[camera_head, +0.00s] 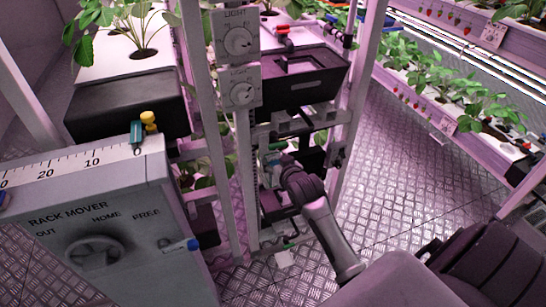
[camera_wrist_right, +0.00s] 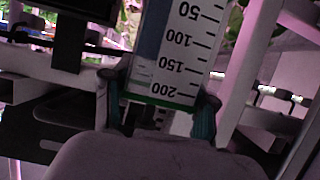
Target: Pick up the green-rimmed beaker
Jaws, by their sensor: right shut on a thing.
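The green-rimmed beaker (camera_wrist_right: 185,55) fills the middle of the right wrist view. It has a white scale marked 50 to 200, and its green rim runs along its lower edge there. My right gripper (camera_wrist_right: 158,92) has one teal-padded finger on each side of the beaker near that rim and is shut on it. In the head view my right gripper (camera_head: 271,165) reaches in between the rack posts below the light dials. The beaker is small and mostly hidden there. My left gripper is in neither view.
Rack posts (camera_head: 205,130) stand close around my right gripper, with a black tray (camera_head: 300,80) above it. A grey rack mover box (camera_head: 110,230) stands at the left. Planted racks (camera_head: 445,105) line the right. The metal floor (camera_head: 400,190) between them is clear.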

